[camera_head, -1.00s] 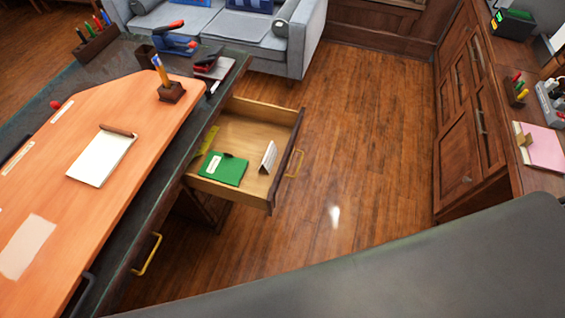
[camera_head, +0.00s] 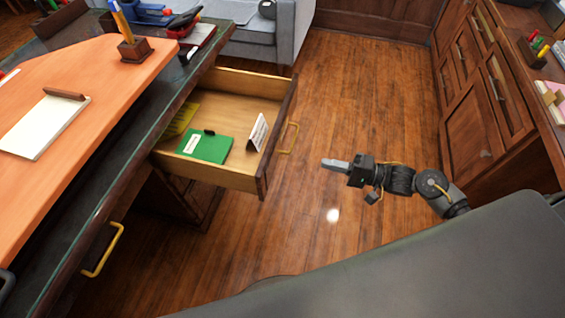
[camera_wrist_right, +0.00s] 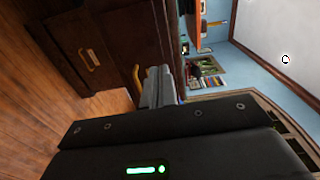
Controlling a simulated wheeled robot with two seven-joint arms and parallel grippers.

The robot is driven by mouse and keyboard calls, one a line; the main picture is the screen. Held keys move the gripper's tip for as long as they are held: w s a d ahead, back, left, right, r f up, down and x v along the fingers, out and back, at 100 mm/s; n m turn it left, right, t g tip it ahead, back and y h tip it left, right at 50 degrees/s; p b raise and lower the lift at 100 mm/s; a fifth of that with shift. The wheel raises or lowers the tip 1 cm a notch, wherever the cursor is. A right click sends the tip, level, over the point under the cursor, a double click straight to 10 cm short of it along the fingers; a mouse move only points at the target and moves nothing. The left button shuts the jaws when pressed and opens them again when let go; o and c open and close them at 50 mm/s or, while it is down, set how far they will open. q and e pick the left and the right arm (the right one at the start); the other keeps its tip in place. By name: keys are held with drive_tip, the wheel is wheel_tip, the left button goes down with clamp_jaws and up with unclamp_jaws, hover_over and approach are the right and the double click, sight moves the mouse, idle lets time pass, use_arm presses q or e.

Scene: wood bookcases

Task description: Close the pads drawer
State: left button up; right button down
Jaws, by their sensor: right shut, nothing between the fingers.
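The open drawer (camera_head: 213,176) sticks out from the desk in the head view, with a yellow handle (camera_head: 289,137) on its front. Inside lie a green pad (camera_head: 206,147), a yellow item (camera_head: 181,118) and a small white standing card (camera_head: 257,132). My right gripper (camera_head: 326,163) is shut and empty, to the right of the drawer front and apart from it, pointing left towards it. In the right wrist view the shut fingers (camera_wrist_right: 159,87) show with a yellow handle (camera_wrist_right: 137,84) beside them. My left gripper is not in view.
The desk (camera_head: 100,190) fills the left, with another yellow handle (camera_head: 103,250) lower down. A wooden cabinet (camera_head: 485,110) stands at the right. A grey sofa (camera_head: 245,40) is at the back. Wooden floor (camera_head: 355,95) lies clear between desk and cabinet.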

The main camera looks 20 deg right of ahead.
sight(271, 151)
drive_tip(key=x, duration=0.9)
drive_tip(key=r+x, duration=0.1)
drive_tip(key=x, duration=0.4)
drive_tip(key=shift+s+a, duration=0.2)
drive_tip(key=shift+s, duration=0.2)
drive_tip(key=shift+a, duration=0.1)
drive_tip(key=shift+w, duration=0.1)
